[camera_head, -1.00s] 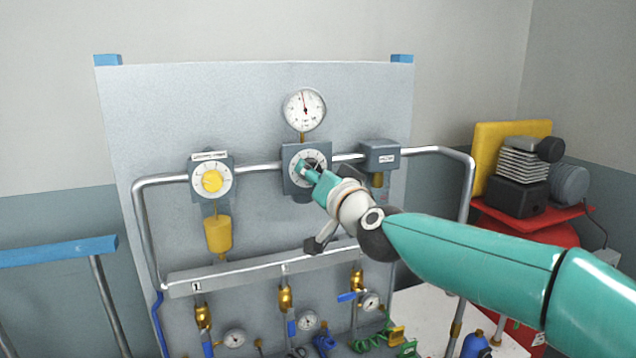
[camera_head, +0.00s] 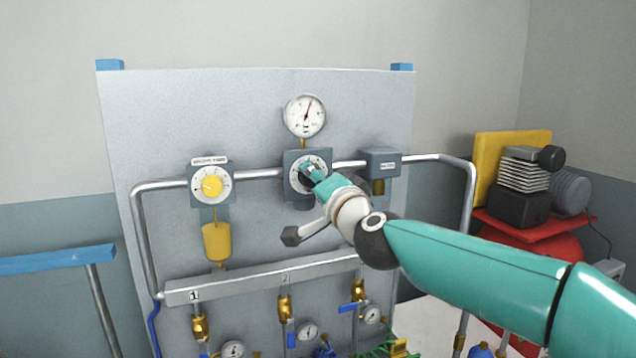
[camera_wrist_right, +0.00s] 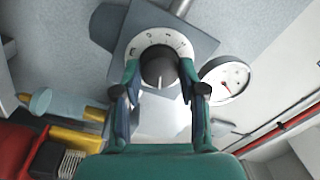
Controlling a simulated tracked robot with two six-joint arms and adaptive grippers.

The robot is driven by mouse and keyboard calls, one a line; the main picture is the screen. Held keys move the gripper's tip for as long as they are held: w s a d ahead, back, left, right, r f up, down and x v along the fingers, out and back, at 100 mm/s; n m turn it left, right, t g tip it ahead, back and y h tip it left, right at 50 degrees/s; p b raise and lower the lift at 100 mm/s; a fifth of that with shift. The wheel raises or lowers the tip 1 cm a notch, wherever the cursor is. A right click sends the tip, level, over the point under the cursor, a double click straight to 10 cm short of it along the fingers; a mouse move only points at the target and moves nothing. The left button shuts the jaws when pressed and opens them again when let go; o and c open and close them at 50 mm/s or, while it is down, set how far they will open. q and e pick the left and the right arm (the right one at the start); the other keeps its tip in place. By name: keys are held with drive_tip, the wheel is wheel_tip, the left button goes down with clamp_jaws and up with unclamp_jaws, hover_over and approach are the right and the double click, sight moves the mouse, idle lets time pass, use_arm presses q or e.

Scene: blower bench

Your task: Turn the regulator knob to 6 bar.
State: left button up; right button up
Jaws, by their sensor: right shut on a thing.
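The regulator knob (camera_wrist_right: 159,68) is black with a white pointer line, on a white dial ring (camera_wrist_right: 148,42) on a grey block. In the wrist view my right gripper (camera_wrist_right: 160,75) has one finger on each side of the knob and is shut on it. In the head view the gripper (camera_head: 312,175) covers much of the knob and dial. The round pressure gauge (camera_head: 305,116) stands above the regulator. The gauge also shows in the wrist view (camera_wrist_right: 226,80). My left gripper is not in view.
A yellow knob (camera_head: 212,186) on a similar dial is at the left, with a yellow bowl (camera_head: 217,242) below. A grey box (camera_head: 380,162) sits on the pipe at the right. A manifold bar (camera_head: 260,276) runs below. A compressor (camera_head: 522,190) stands at the right.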

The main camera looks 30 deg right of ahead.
drive_tip(key=shift+d, duration=0.15)
drive_tip(key=o, duration=1.2)
drive_tip(key=shift+d, duration=0.1)
drive_tip(key=shift+c, duration=0.2)
drive_tip(key=v, duration=1.2)
drive_tip(key=shift+f, duration=0.15)
